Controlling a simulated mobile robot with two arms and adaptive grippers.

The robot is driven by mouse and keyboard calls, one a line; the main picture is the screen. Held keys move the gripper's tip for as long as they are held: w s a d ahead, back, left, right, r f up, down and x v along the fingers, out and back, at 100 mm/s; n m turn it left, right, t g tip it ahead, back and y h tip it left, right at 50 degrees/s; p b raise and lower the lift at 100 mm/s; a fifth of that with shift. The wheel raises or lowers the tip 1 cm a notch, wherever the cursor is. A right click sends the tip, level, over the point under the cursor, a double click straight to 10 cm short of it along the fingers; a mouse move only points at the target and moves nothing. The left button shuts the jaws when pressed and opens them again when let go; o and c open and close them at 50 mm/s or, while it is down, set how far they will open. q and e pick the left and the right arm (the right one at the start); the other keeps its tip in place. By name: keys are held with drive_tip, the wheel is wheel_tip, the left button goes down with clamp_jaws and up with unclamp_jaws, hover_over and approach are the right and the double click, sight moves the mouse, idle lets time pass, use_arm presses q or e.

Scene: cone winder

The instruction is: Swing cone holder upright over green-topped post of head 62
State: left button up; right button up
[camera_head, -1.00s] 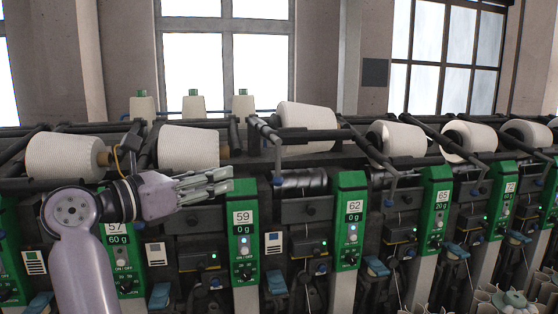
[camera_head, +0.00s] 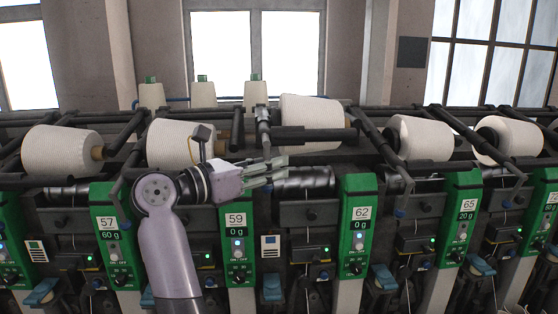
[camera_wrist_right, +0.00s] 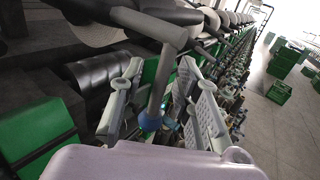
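Head 62 is marked by a green panel (camera_head: 358,225) reading 0 g. A large white cone (camera_head: 311,112) lies on its side above and left of it, in a dark holder (camera_head: 264,124) with a grey lever hanging down. My right gripper (camera_head: 276,172) is at the lever's lower end, in front of the black drum. In the right wrist view, its fingers (camera_wrist_right: 162,98) are open on either side of the blue-tipped lever (camera_wrist_right: 165,75). My left gripper is not in view.
Neighbouring white cones (camera_head: 180,143) and (camera_head: 420,138) lie in their holders along the row. Dark holder arms and rails crowd the space around the gripper. The black drum (camera_head: 305,180) sits close behind the fingers. Open floor shows at the right in the wrist view.

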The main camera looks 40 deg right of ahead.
drive_tip(key=shift+a, duration=0.3)
drive_tip(key=shift+d, duration=0.1)
clamp_jaws()
idle(0.5)
